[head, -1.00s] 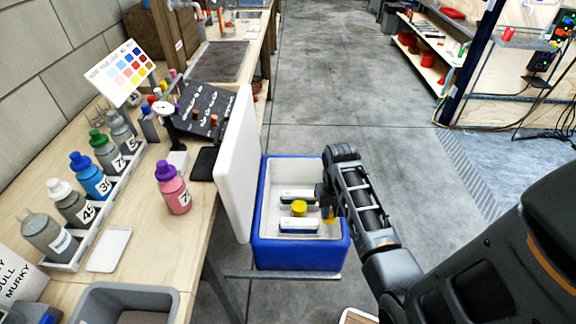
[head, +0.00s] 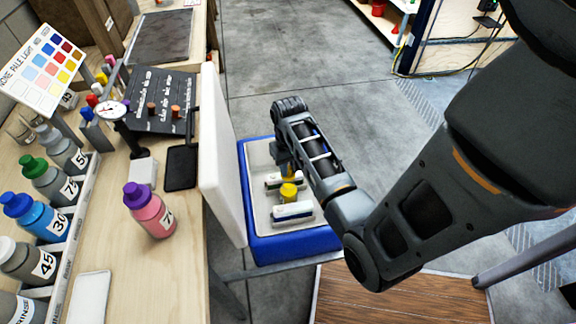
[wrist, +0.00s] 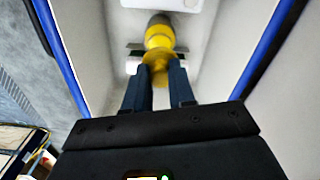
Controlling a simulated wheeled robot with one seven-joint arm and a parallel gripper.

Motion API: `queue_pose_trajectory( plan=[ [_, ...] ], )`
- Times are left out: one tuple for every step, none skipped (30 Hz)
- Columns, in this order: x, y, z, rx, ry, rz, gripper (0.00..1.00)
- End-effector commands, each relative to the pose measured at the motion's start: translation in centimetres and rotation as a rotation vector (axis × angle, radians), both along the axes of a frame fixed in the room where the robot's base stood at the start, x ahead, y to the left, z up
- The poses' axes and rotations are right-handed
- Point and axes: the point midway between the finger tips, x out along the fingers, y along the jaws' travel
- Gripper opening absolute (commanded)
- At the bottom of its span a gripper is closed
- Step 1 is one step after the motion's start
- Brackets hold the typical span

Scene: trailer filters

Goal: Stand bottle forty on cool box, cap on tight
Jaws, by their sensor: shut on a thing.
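The blue cool box (head: 295,246) stands open, with its white lid (head: 221,160) upright at its left. Inside the white interior is a yellow bottle (head: 289,193), seen mostly end-on among pale packs; its number is not readable. In the wrist view the yellow bottle (wrist: 160,38) lies straight ahead of the fingers, blurred. My gripper (wrist: 158,78) is inside the box, its dark fingers shut on yellow material that appears to be this bottle's near part. In the head view my arm hides most of the grip. I cannot tell how tight the cap is.
A pink bottle with purple cap (head: 150,210) stands on the wooden bench (head: 180,270). A rack (head: 66,265) of numbered bottles, a dark board (head: 155,98) and a colour chart (head: 45,70) are further left. Grey floor (head: 300,60) behind the box is clear.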

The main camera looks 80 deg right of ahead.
Motion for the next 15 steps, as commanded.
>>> queue_pose_trajectory(
  plan=[
    [0.0,0.0,-0.9,0.0,0.0,-0.001,0.0],
    [0.0,0.0,-1.1,0.0,0.0,-0.001,0.0],
    [-0.1,0.0,-1.4,0.0,0.0,-0.001,0.0],
    [-0.1,0.0,-1.7,0.0,0.0,-0.002,0.0],
    [-0.1,0.0,-1.9,0.0,0.0,-0.002,0.0],
    [-0.1,0.0,-2.2,0.0,0.0,-0.002,0.0],
    [-0.1,0.0,-2.4,0.0,0.0,-0.002,0.0],
    [-0.1,0.0,-2.6,0.0,0.0,-0.001,0.0],
    [-0.1,0.0,-2.8,0.001,0.001,-0.001,0.0],
    [0.0,0.0,-3.0,0.001,0.001,-0.001,0.0],
    [0.0,0.0,-3.3,0.001,0.001,-0.001,0.0],
    [0.0,0.0,-3.6,0.002,0.001,-0.001,0.0],
    [0.0,0.0,-3.8,0.002,0.001,0.0,0.0],
    [0.0,0.0,-3.9,0.002,0.001,0.0,0.0],
    [0.0,0.0,-4.1,0.002,0.001,0.0,0.0]
  ],
)
